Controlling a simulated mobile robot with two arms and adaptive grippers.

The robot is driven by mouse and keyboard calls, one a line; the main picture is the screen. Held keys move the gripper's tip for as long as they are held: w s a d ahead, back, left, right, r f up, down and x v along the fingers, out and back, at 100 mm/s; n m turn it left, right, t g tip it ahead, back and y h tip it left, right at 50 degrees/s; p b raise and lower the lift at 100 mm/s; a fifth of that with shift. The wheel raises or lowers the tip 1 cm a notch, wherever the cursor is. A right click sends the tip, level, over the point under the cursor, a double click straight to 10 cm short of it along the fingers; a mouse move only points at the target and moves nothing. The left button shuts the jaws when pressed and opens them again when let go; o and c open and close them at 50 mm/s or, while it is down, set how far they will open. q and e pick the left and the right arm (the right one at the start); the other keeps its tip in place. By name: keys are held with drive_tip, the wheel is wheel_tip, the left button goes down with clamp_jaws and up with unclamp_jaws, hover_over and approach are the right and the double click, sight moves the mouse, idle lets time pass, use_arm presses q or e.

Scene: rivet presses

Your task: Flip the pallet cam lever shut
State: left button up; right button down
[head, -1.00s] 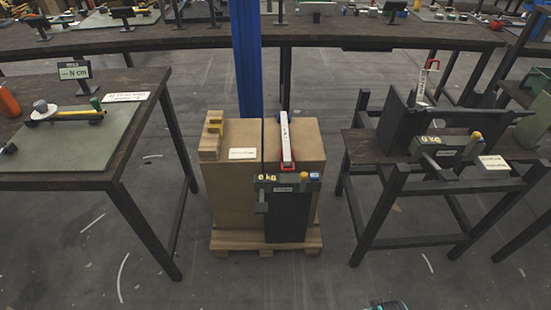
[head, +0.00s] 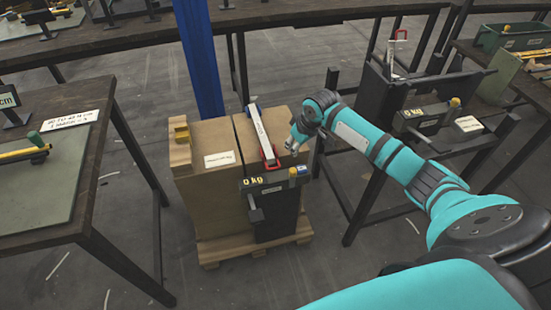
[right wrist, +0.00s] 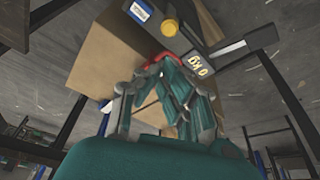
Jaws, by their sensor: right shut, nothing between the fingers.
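The pallet cam lever (head: 259,131), a white bar with a red loop handle (head: 269,158), extends over the cardboard boxes (head: 207,140) on a wooden pallet (head: 214,255). Its red end is just behind a dark press unit (head: 273,181) reading "0 kg"; I cannot tell the bar's exact tilt. My right gripper (head: 292,149) is shut and empty, over the box top just right of the red handle. In the right wrist view, part of the red handle (right wrist: 168,57) shows beyond the fingers (right wrist: 171,88); contact cannot be told. My left gripper is out of view.
A dark table (head: 80,172) stands on the left. A blue post (head: 200,60) rises behind the boxes. On the right, a bench holds a second "0 kg" unit (head: 426,118) and another red-ended lever (head: 398,38). Grey floor is open in front of the pallet.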

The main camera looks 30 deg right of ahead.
drive_tip(key=b, duration=0.1)
hover_over(292, 179)
drive_tip(key=w, duration=0.4)
wheel_tip(292, 179, down, 10)
drive_tip(key=shift+s+r, duration=0.1)
drive_tip(key=shift+r, duration=0.1)
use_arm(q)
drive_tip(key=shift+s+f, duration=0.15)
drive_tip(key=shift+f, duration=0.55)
